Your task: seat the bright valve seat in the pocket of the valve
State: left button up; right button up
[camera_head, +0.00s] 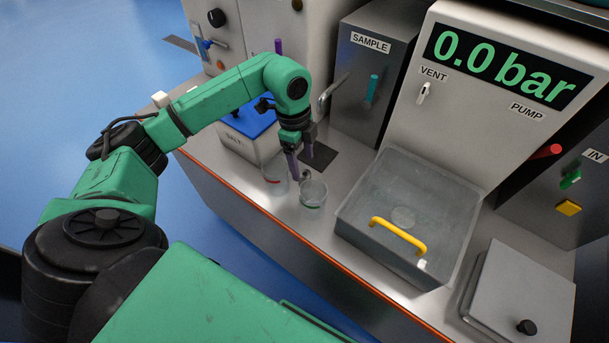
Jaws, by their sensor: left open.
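My left gripper (301,164) points down over the steel counter, its two dark purple fingers apart. One fingertip is close to the rim of a clear round cup (314,194) with green at its bottom; I cannot tell whether they touch. A second clear cup (275,174) with a red mark stands just to the left. I cannot make out the bright valve seat or the valve's pocket for certain. My right gripper is not in view.
The tub has a yellow handle (399,236) at its front. A blue-topped SALT box (249,124) stands behind my left forearm. The SAMPLE cabinet (361,60) and the 0.0 bar panel (502,60) line the back. A lidded grey box (520,300) is at right.

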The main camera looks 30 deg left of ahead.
aim_at(305, 173)
pick_arm(q)
jog(key=f, duration=0.1)
jog(key=f+p, duration=0.1)
jog(key=f, duration=0.2)
jog(key=shift+s+d+f, duration=0.15)
jog(key=shift+d, duration=0.25)
jog(key=shift+f, duration=0.5)
grip_shut()
jog(key=shift+r, duration=0.1)
jog(key=shift+r, duration=0.1)
